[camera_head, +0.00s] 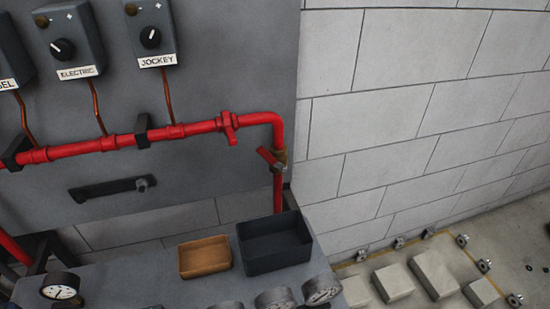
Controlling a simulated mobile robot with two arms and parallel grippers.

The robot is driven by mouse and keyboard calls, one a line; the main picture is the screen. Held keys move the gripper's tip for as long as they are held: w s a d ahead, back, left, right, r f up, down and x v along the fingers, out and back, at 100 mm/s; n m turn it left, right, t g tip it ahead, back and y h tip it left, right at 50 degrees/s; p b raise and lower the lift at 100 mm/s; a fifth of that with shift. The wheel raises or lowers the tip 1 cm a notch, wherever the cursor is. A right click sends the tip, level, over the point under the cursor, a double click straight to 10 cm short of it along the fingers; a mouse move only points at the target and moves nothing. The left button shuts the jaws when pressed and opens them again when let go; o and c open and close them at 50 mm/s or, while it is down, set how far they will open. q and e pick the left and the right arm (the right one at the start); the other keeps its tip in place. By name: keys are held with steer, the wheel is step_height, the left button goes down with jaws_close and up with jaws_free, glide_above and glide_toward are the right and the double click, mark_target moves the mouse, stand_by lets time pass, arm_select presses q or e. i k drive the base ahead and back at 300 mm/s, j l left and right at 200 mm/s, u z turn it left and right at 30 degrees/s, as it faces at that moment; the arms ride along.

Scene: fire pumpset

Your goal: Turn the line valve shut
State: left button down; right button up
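A red pipe (75,149) runs along the grey panel and bends down at its right end. On the downward part sits a brass valve body (281,157) with a short red lever (268,157). The lever slants across the pipe, up to the left. I cannot tell from this view how far the valve is open. A red flanged fitting (228,127) is on the pipe left of the bend. Neither of my grippers is in view.
Control boxes labelled ELECTRIC (68,40) and JOCKEY (152,32) hang above the pipe. A black bar with a knob (110,188) is below it. A brown tray (205,257), a dark tray (274,243) and gauges (61,286) occupy the grey surface. Pale blocks (434,274) lie right.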

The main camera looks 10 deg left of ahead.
mark_target(264, 154)
steer(key=k+l+u, duration=0.1)
steer(key=k+l, duration=0.3)
steer(key=l, duration=0.15)
steer(key=k+l+u, duration=0.1)
steer(key=k+l, duration=0.25)
steer(key=l, duration=0.15)
